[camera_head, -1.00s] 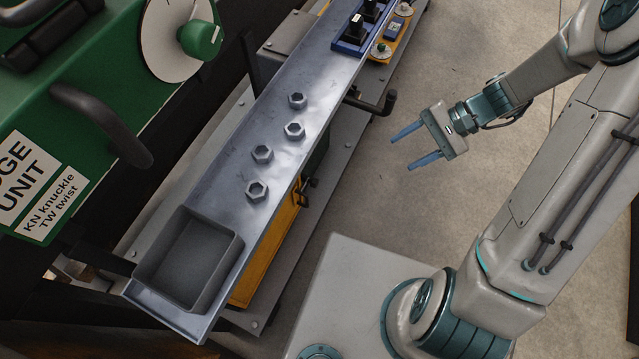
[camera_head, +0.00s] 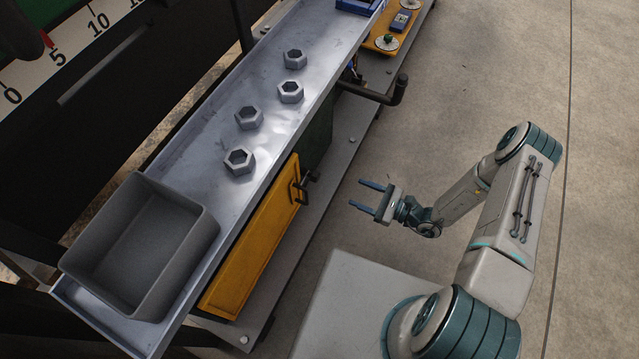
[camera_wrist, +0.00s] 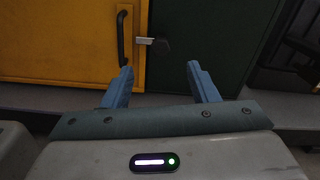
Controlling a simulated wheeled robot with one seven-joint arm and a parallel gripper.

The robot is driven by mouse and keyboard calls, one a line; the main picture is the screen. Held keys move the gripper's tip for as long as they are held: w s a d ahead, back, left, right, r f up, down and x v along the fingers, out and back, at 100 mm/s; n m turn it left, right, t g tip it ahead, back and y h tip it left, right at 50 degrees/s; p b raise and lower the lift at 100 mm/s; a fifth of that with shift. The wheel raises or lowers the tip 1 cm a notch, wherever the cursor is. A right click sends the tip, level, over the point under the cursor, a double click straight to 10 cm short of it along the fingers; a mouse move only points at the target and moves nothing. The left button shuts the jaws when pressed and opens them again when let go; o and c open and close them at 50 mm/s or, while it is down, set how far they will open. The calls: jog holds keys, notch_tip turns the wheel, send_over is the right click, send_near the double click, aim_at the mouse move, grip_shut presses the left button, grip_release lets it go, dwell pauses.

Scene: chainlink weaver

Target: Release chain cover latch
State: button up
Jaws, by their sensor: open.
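The yellow chain cover (camera_head: 250,250) is a panel under the metal shelf. It also fills the left of the wrist view (camera_wrist: 60,45), with a black upright handle (camera_wrist: 122,40) near its right edge. The latch (camera_wrist: 158,44) has a light metal bar and a dark round knob, at the seam between the yellow panel and the dark green panel. In the head view the latch area (camera_head: 308,178) is small and dark. My gripper (camera_head: 363,194) is open and empty, to the right of the cover and apart from it. In the wrist view its blue fingers (camera_wrist: 160,80) are spread below the latch.
The metal shelf (camera_head: 200,150) above the cover holds several hex nuts (camera_head: 238,161) and a grey bin (camera_head: 185,262). A black crank handle (camera_head: 385,95) sticks out beyond the latch. A base ledge (camera_wrist: 270,133) runs below the panels. Floor on the right is clear.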

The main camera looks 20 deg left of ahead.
jog(key=w+a+f+t+b, duration=0.1)
jog(key=a+f+b, duration=0.1)
jog(key=a, duration=1.2)
jog(key=shift+w+m+b, duration=0.25)
jog(key=shift+m+b, duration=0.15)
jog(key=shift+b, duration=0.35)
jog(key=c, duration=1)
